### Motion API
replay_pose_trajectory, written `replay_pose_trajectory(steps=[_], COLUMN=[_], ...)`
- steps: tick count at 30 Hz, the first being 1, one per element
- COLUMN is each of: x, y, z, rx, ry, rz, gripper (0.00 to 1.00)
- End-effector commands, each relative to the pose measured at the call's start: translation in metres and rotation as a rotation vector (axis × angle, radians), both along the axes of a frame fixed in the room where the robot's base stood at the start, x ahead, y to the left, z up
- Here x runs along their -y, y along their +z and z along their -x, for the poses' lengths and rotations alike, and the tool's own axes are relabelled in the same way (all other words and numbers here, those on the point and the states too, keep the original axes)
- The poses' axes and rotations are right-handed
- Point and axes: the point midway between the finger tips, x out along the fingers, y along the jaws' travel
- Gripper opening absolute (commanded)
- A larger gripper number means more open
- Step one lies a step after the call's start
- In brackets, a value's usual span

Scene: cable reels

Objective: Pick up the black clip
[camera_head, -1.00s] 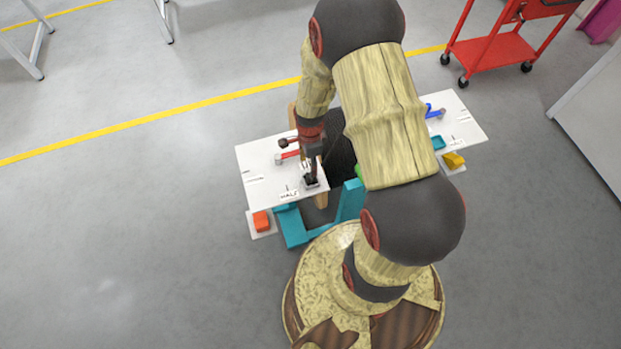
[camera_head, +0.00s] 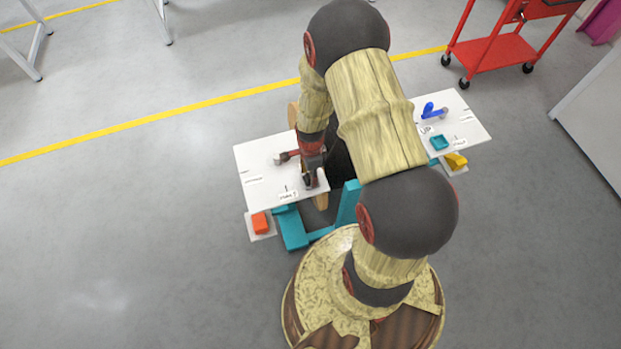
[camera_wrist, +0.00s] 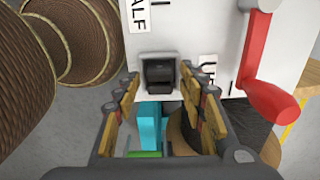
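The black clip (camera_wrist: 160,73) is a small dark block at the edge of the white board (camera_wrist: 195,22) in the wrist view, between and just beyond my fingertips. My gripper (camera_wrist: 168,90) is open, with one finger on each side of the clip's line and a gap to both. In the head view my gripper (camera_head: 309,178) is over the front right corner of the left white board (camera_head: 262,178). There the clip is hard to tell apart from my dark fingers.
A red-handled lever (camera_wrist: 267,95) stands just right of my right finger; it also shows in the head view (camera_head: 288,156). A brown reel (camera_wrist: 75,40) is at the left. A teal frame (camera_head: 292,228), an orange block (camera_head: 260,222) and a second white board (camera_head: 465,125) are nearby.

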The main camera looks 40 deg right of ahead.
Motion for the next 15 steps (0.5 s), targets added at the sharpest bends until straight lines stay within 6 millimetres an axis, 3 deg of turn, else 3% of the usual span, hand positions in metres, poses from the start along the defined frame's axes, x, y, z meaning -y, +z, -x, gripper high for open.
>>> replay_pose_trajectory(steps=[15], x=[0.0000], y=[0.0001], z=[0.0000], rx=[0.000], ry=[0.000], rz=[0.000], gripper=[0.10])
